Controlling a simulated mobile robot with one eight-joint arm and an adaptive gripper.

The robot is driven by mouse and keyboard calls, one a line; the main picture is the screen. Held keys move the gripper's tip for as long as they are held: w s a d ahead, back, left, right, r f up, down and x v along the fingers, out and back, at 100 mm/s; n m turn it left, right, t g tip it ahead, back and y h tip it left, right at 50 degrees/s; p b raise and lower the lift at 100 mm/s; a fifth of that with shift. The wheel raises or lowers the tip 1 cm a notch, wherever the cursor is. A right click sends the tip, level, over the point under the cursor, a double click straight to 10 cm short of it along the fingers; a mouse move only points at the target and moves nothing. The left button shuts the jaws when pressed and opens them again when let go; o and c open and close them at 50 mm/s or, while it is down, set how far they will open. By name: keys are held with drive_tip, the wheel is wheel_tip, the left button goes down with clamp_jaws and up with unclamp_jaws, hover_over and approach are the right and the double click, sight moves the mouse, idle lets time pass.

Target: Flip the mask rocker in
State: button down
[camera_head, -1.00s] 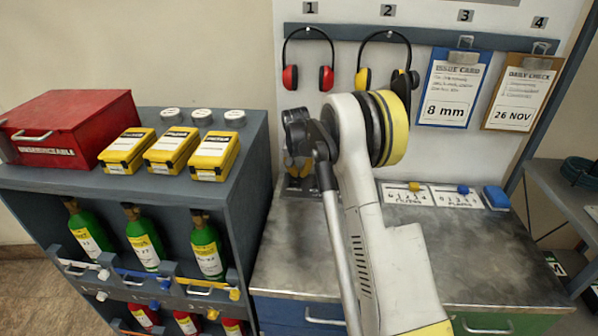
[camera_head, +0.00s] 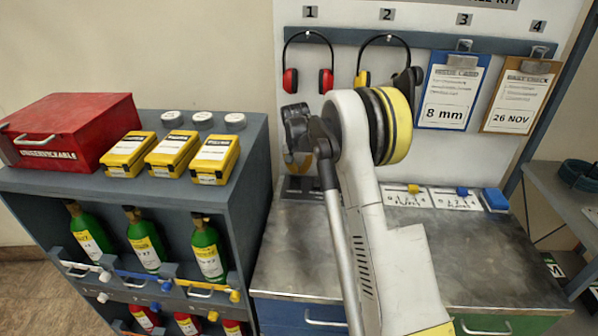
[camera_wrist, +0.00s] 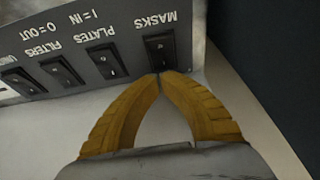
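The masks rocker (camera_wrist: 160,53) is a black switch on a dark grey panel (camera_wrist: 122,60), shown upside down in the wrist view under the word MASKS. My gripper (camera_wrist: 161,74) has yellow fingers with their tips together and nothing visible between them. The tips are at the rocker's near edge; I cannot tell whether they touch it. In the head view my gripper (camera_head: 299,163) is at the back left of the metal bench, partly hidden by my own wrist. The rocker cannot be made out there.
In the wrist view the plates rocker (camera_wrist: 106,66), the filters rocker (camera_wrist: 63,70) and another rocker (camera_wrist: 22,80) line the same panel. Ear defenders (camera_head: 308,80) hang above the bench (camera_head: 480,255). Yellow boxes (camera_head: 172,152) stand on the shelf unit at left.

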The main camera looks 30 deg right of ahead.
sight(297, 185)
drive_tip(key=v, duration=1.1)
drive_tip(key=shift+r, duration=0.15)
drive_tip(key=shift+s, duration=0.1)
drive_tip(key=shift+a, duration=0.1)
drive_tip(key=s+a+r+n+t, duration=0.1)
drive_tip(key=s+a+r+n, duration=0.1)
drive_tip(key=s+a+r, duration=0.55)
drive_tip(key=s+a+r+n+t, duration=0.15)
drive_tip(key=s+a, duration=0.35)
drive_tip(key=s, duration=0.5)
drive_tip(key=s+a+f+n+y, duration=0.1)
drive_tip(key=s+a+f, duration=0.1)
drive_tip(key=s, duration=0.7)
drive_tip(key=s+a+f+n+t+y, duration=0.1)
drive_tip(key=s+a, duration=0.4)
drive_tip(key=s, duration=0.5)
wheel_tip(297, 185, down, 3)
drive_tip(key=shift+a+r+n+b, duration=0.15)
drive_tip(key=shift+a+n+b, duration=0.15)
drive_tip(key=shift+n, duration=0.35)
drive_tip(key=shift+t, duration=0.25)
